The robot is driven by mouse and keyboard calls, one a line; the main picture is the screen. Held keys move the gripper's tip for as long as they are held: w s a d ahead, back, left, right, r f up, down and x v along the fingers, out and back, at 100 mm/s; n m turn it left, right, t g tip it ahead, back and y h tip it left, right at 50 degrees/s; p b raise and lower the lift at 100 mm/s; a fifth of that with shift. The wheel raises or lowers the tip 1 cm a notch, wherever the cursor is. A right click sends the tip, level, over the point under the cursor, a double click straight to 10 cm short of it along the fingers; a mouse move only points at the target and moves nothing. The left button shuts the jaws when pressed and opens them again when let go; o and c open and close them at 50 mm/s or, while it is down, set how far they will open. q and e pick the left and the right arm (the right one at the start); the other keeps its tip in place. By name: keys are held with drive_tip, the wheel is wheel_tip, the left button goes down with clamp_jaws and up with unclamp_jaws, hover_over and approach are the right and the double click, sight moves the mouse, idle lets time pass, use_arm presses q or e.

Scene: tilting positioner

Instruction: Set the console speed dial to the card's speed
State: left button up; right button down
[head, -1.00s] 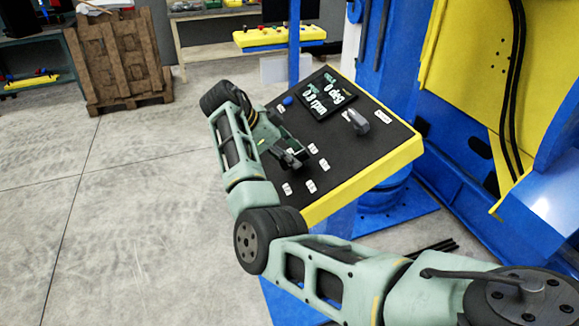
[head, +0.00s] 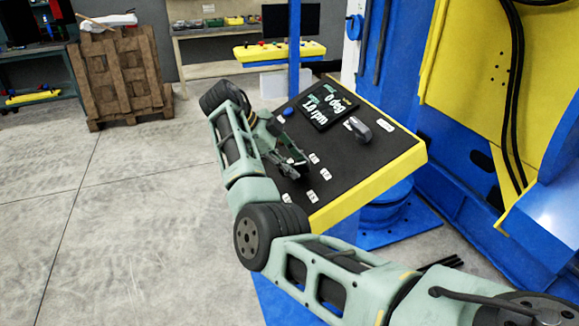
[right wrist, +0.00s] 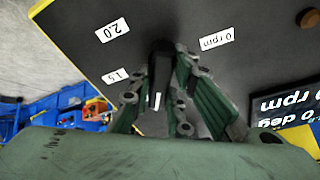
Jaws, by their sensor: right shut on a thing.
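The tilted black console (head: 350,170) with yellow edges stands in the middle of the head view. My right gripper (head: 298,168) is over its left part; the arm partly hides the panel there. In the right wrist view the gripper (right wrist: 160,95) is shut on the dark speed dial (right wrist: 161,47), mostly hidden between the fingers. White labels around it include 2.0 (right wrist: 111,33), 1.5 (right wrist: 115,76) and 0 rpm (right wrist: 216,39). The console display (head: 323,106) shows rpm and deg lines; the rpm figure is hard to read. I cannot make out a card. My left gripper is out of view.
A grey lever or handle (head: 357,128) and a blue button (head: 288,112) are on the console. A blue post (head: 295,50) rises behind it. The large blue and yellow positioner (head: 470,90) stands to the right. Open floor (head: 140,220) lies to the left.

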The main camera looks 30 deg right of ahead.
drive_tip(key=shift+s+f, duration=0.2)
drive_tip(key=shift+f, duration=0.2)
drive_tip(key=c, duration=1.8)
unclamp_jaws()
drive_tip(key=shift+s+d, duration=0.1)
drive_tip(key=shift+o, duration=0.8)
drive_tip(key=shift+r, duration=0.1)
drive_tip(key=shift+d, duration=0.2)
drive_tip(key=shift+a+r, duration=0.1)
drive_tip(key=shift+w+a+r, duration=0.1)
drive_tip(key=shift+w+r, duration=0.05)
drive_tip(key=shift+w, duration=0.05)
drive_tip(key=v, duration=1.1)
drive_tip(key=shift+a+r, duration=0.15)
drive_tip(key=shift+r, duration=0.15)
drive_tip(key=shift+w, duration=0.1)
